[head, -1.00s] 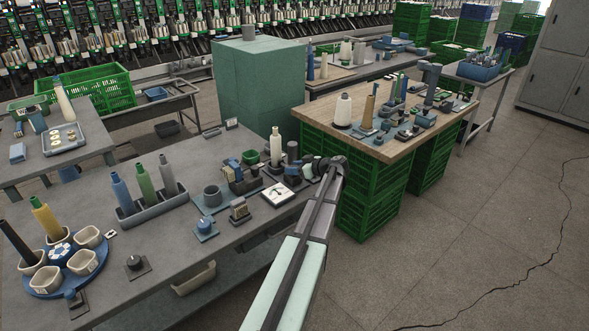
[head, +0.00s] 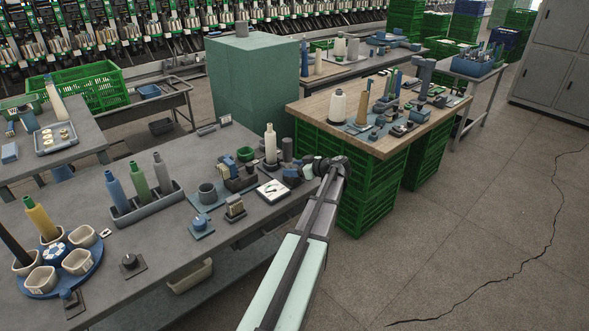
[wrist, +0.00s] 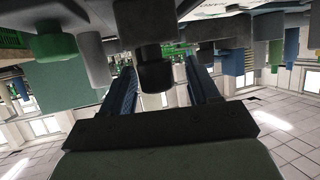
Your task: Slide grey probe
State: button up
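My gripper (wrist: 160,72) is at the right edge of the near grey bench, also seen in the head view (head: 308,168). Its two fingers are apart in the wrist view, with a dark grey-black knobbed cylinder (wrist: 155,74) between or just beyond them. Contact cannot be told. I cannot tell for sure whether this cylinder is the grey probe; in the head view that spot is crowded and partly hidden by the gripper. A grey upright cylinder (head: 287,149) stands just left of the gripper. A white dial plate (head: 272,191) lies in front of it.
A wooden table (head: 380,145) on green crates stands close behind the gripper. The floor at right is clear.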

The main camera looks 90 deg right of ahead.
jog(key=v, duration=1.4)
dwell(0.4)
